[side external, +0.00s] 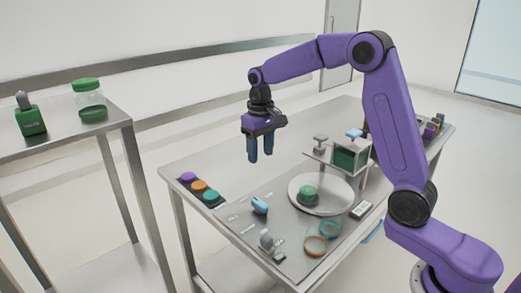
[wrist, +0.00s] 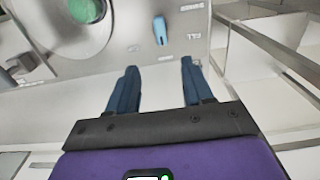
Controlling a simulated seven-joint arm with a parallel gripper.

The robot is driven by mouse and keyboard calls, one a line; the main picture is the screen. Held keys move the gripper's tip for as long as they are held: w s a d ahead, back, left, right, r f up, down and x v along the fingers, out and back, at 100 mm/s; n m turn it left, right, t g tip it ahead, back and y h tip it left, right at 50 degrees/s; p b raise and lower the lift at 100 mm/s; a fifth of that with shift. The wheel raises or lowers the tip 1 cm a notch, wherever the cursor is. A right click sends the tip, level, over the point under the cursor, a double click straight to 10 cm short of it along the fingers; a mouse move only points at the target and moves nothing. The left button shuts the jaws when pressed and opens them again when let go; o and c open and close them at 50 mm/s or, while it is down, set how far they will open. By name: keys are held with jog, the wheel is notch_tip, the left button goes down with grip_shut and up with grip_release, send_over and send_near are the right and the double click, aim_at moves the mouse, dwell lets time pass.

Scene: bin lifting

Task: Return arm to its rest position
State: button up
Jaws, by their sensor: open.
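My purple arm bends over the metal table (side external: 235,165) in the side external view. My gripper (side external: 260,160) points down above the table's left part, with its dark blue fingers apart and nothing between them. In the wrist view, my gripper (wrist: 157,80) also shows its two fingers spread and empty. The fingertips look clear of every object on the table.
A round white plate (side external: 325,207) holds a green item (side external: 308,193). A blue item (side external: 260,205), a grey item (side external: 267,241) and coloured discs (side external: 199,186) lie nearby. A small stand (side external: 345,158) is behind the plate. A side table (side external: 62,140) holds a jar (side external: 90,97).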

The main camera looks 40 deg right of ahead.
jog(key=s+a+n, duration=0.3)
jog(key=s+a, duration=0.1)
jog(key=s, duration=0.5)
jog(key=s+a+n, duration=0.3)
jog(key=s, duration=0.5)
jog(key=s+d+f+n, duration=0.1)
jog(key=s+d+n, duration=0.1)
jog(key=s, duration=0.7)
jog(key=s+d+f+n, duration=0.1)
jog(key=s+n, duration=0.3)
jog(key=s, duration=0.5)
jog(key=shift+s+d+n, duration=0.3)
jog(key=shift+s+d, duration=0.1)
jog(key=shift+d, duration=0.2)
